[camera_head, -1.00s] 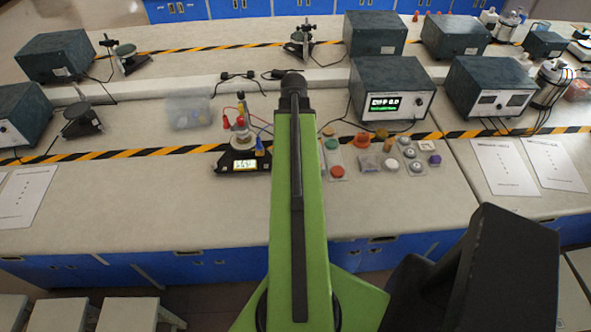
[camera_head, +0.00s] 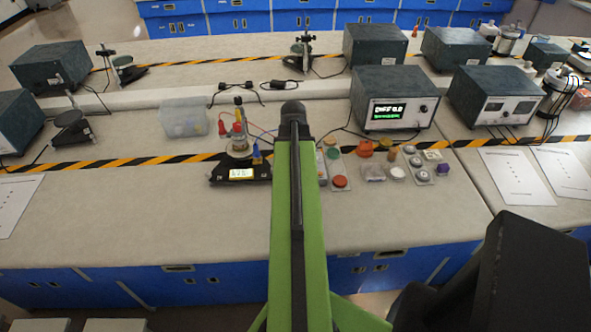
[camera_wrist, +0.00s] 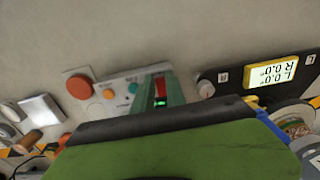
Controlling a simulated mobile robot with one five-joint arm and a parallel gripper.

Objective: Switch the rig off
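The rig on the bench shows as a black unit (camera_head: 240,172) with a lit display, coloured plugs and wires. In the wrist view its display (camera_wrist: 281,74) is upside down and reads L 0.0° and R 0.0°. A pale switch panel (camera_wrist: 120,80) carries small round orange and teal parts. A red part with a green light shows at its right end, between two greenish pieces that look like the fingers of my gripper (camera_wrist: 161,86). Whether they touch the red part is unclear. In the head view my arm hides the gripper and part of the panel.
A large red button (camera_head: 340,182) sits on a plate beside the panel. Small parts lie to its right. A grey instrument (camera_head: 392,98) with a lit green display stands behind, and a clear bin (camera_head: 184,118) stands left.

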